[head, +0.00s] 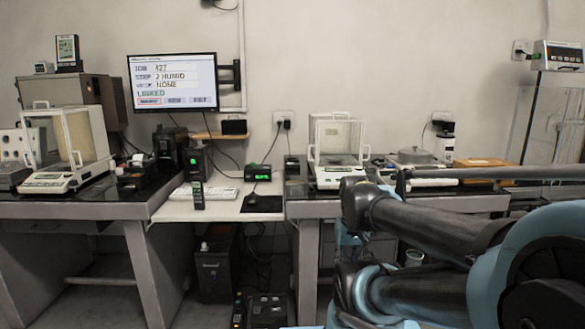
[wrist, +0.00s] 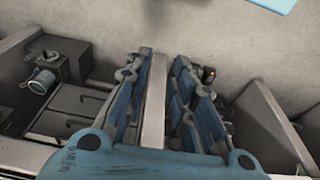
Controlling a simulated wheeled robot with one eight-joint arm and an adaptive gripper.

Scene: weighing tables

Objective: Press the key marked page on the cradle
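My gripper (wrist: 164,62) shows in the wrist view with two blue-and-black fingers apart and nothing between them; a grey beam runs behind the gap. In the head view my arm fills the lower right, and I cannot make out the fingertips. No key marked page is legible. On the middle desk stand a dark handheld unit with a small green screen (head: 198,196), a black box behind it (head: 196,163) and a small black device with a green display (head: 258,173). I cannot tell which of these is the cradle. My gripper is touching none of them.
A glass-sided balance (head: 66,150) stands on the left table, another (head: 338,150) on the right table. A monitor (head: 172,82) hangs on the wall. A keyboard (head: 203,193) and black mouse mat (head: 262,204) lie on the middle desk. Cables run down the wall.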

